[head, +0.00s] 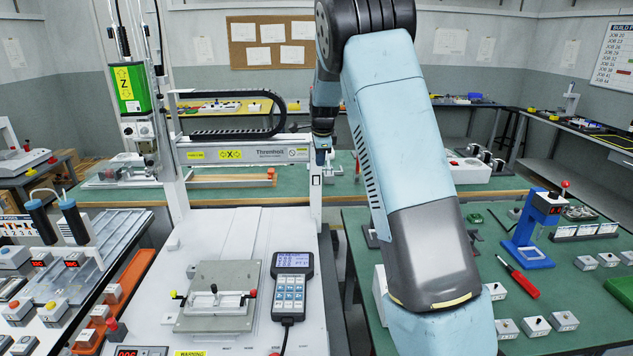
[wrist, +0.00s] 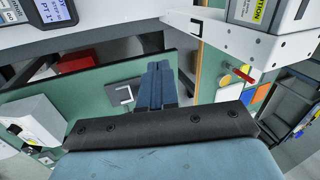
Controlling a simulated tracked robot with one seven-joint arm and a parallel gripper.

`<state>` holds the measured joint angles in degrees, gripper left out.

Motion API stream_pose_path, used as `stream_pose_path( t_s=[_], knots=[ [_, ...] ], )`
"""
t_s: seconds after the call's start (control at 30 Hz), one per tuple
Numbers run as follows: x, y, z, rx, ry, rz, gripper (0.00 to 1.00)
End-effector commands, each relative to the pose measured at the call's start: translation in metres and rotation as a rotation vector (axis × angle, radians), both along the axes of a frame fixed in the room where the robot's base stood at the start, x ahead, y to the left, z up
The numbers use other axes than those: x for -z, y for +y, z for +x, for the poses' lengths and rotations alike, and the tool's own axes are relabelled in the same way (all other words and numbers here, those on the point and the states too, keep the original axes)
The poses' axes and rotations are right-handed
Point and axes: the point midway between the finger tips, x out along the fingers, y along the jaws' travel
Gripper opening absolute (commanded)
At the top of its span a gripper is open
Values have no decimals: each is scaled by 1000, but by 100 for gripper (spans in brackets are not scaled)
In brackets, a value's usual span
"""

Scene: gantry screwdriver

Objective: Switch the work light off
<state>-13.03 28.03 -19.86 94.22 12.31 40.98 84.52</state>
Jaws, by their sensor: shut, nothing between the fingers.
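I cannot clearly pick out the work light or its switch in either view. My gripper (wrist: 157,84) has dark blue fingers pressed together and holds nothing. In the head view my gripper (head: 320,157) hangs small and far off, near the gantry's white upright, and is partly hard to make out. In the wrist view a small white square piece with a grey bracket shape (wrist: 123,95) shows left of the fingers, over the green bench. A red lever (wrist: 241,74) and a yellow round part (wrist: 225,79) show to the right; the fingers appear apart from both.
The gantry's white bed (head: 228,240) carries a fixture plate (head: 214,318) and a handheld pendant (head: 291,282). My arm hides part of that bench.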

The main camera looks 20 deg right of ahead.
Motion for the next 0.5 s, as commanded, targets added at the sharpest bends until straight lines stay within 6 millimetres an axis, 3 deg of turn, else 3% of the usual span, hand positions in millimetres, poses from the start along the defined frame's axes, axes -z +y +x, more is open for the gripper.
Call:
stream_pose_path(
  t_s=[0.2,0.5],
  knots=[
    [23,1,21,74,2,4,0],
    [30,1,27,98,2,7,0]
  ],
)
